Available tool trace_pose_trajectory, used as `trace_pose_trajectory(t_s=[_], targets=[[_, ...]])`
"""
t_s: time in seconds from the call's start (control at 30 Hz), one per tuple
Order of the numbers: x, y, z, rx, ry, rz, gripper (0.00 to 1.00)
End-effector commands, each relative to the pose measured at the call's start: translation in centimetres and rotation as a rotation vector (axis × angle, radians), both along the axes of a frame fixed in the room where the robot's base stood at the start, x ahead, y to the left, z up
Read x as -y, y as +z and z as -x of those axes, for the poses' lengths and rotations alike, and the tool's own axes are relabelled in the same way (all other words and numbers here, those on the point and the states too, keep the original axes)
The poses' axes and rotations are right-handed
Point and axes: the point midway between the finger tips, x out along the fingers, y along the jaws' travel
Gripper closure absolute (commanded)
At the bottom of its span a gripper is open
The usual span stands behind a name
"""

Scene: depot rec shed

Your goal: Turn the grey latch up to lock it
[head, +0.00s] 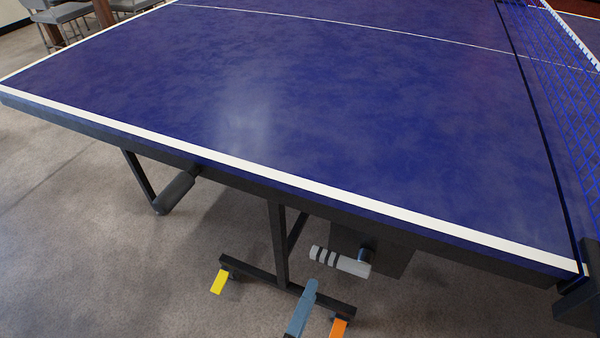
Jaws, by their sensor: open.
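The grey latch (340,262) is a light grey handle with dark bands toward its left end. It hangs below the near edge of the blue table, in front of a dark box (398,261). It lies nearly level, its banded end pointing left and slightly up. Its right end meets a short grey pivot (364,254) at the box. Nothing touches the latch. My gripper is not in view.
The blue table-tennis table (330,90) fills the upper view, with a net (560,90) at right. Below its edge are a dark grey cylinder (175,192), a dark leg (278,240), a blue-grey lever (301,310), and yellow (220,281) and orange (338,328) tabs. Floor at lower left is clear.

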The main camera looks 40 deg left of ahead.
Motion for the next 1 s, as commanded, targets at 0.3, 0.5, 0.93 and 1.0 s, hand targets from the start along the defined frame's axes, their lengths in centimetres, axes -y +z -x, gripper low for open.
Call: trace_pose_trajectory(t_s=[0.3,0.5,0.93,1.0], targets=[[1.0,0.1,3.2,0.001,0.000,0.000,0.43],[1.0,0.1,3.4,0.002,0.000,-0.001,0.43],[1.0,0.1,3.4,0.001,0.000,0.000,0.43],[1.0,0.0,3.4,0.001,0.000,0.000,0.43]])
